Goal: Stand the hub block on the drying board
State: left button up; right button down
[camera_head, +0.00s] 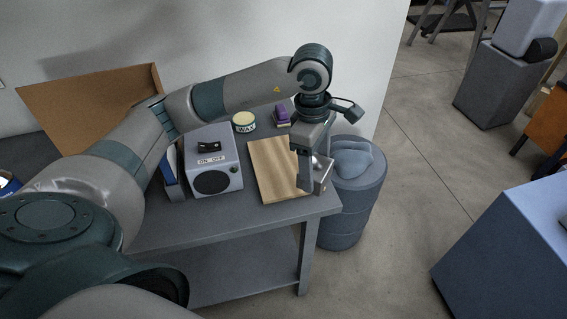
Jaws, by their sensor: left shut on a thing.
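The drying board (273,172) is a light wooden board lying flat on the grey table near its right end. My left gripper (311,176) points down at the board's right edge. It is shut on the hub block (323,173), a small grey metal-looking piece partly hidden behind the finger. The block is at the table's right edge; I cannot tell whether it touches the board or the table. My right gripper is not in view.
A grey box with a speaker-like round front (214,180) and an on/off label stands left of the board. A wax tin (244,122) and a purple item (282,115) are behind. A blue-grey barrel (350,205) stands beside the table's right end.

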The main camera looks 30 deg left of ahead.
pick_arm(q)
jog(key=n, duration=0.2)
jog(key=w+a+n, duration=0.1)
jog(key=n, duration=0.3)
jog(key=shift+w+a+r+n+t, duration=0.1)
jog(key=shift+w+a+n+t, duration=0.05)
jog(key=shift+w+n+t, duration=0.2)
jog(key=shift+w+a+n, duration=0.2)
jog(key=shift+n, duration=0.55)
jog(key=shift+n+y, duration=0.3)
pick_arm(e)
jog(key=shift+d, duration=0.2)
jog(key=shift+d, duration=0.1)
pick_arm(q)
jog(key=shift+a, duration=0.1)
